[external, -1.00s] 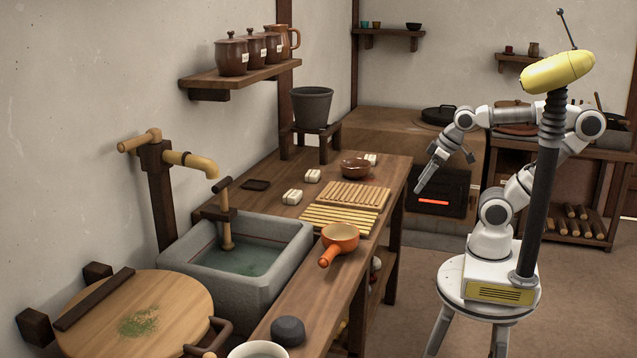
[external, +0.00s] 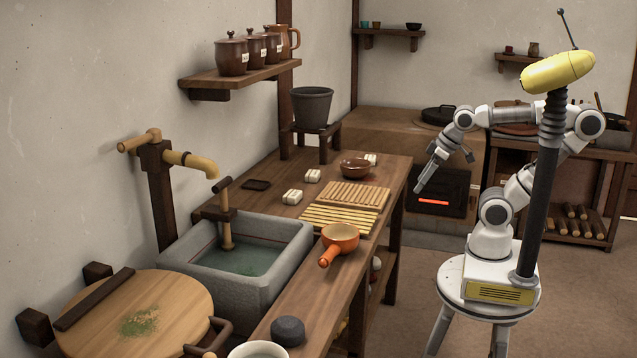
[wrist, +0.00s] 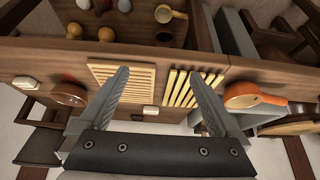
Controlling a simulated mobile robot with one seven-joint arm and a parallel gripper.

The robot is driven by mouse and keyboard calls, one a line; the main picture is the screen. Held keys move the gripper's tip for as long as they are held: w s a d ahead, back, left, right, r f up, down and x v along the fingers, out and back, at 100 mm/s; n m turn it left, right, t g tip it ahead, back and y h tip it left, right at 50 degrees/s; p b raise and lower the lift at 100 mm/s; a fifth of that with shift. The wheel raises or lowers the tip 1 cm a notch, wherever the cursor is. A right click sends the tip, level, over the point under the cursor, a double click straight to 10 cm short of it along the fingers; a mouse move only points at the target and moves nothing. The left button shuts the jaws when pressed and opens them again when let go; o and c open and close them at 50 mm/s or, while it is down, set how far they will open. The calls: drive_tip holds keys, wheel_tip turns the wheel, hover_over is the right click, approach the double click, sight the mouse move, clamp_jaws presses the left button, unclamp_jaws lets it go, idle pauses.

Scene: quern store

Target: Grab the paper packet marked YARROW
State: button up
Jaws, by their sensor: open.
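Three small pale paper packets stand on the wooden counter: a near packet (external: 292,197), a middle packet (external: 312,176) and a far packet (external: 371,159) partly hidden behind a brown bowl. Their markings are too small to read, so I cannot tell which is YARROW. In the wrist view one packet (wrist: 25,82) lies at the far left, and another packet (wrist: 150,110) shows between my fingers, beyond the slatted mats. My gripper (external: 440,172) is open and empty, in the air right of the counter, apart from every packet. Its spread fingers also show in the wrist view (wrist: 158,74).
The brown bowl (external: 355,168), a slatted wooden mat (external: 353,194), a yellow slatted mat (external: 338,218) and an orange pan (external: 340,238) lie on the counter. A stone sink (external: 290,262) is at its left. Shelf jars (external: 232,55) are above. Floor beside the counter is clear.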

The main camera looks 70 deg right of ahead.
drive_tip(key=w+d+r+n+g+h+p, duration=0.2)
drive_tip(key=w+d+n+p, duration=0.15)
drive_tip(key=w, duration=0.65)
drive_tip(key=w+d+r+n+g+h+p, duration=0.1)
drive_tip(key=w+d+r+n+h+p, duration=0.15)
drive_tip(key=w+n, duration=0.45)
drive_tip(key=n+h+p, duration=0.7)
drive_tip(key=n+h, duration=0.1)
drive_tip(key=n, duration=0.2)
approach(313, 173)
drive_tip(key=shift+y, duration=0.25)
drive_tip(key=b+x, duration=0.2)
drive_tip(key=x, duration=0.1)
drive_tip(key=b+x, duration=0.1)
drive_tip(key=shift+w+d, duration=0.25)
drive_tip(key=shift+w, duration=0.05)
drive_tip(key=shift+s+b+x, duration=0.2)
drive_tip(key=shift+b+x, duration=1.2)
drive_tip(key=shift+x, duration=1.6)
drive_tip(key=shift+r, duration=0.15)
drive_tip(key=c, duration=1.5)
drive_tip(key=shift+o, duration=0.2)
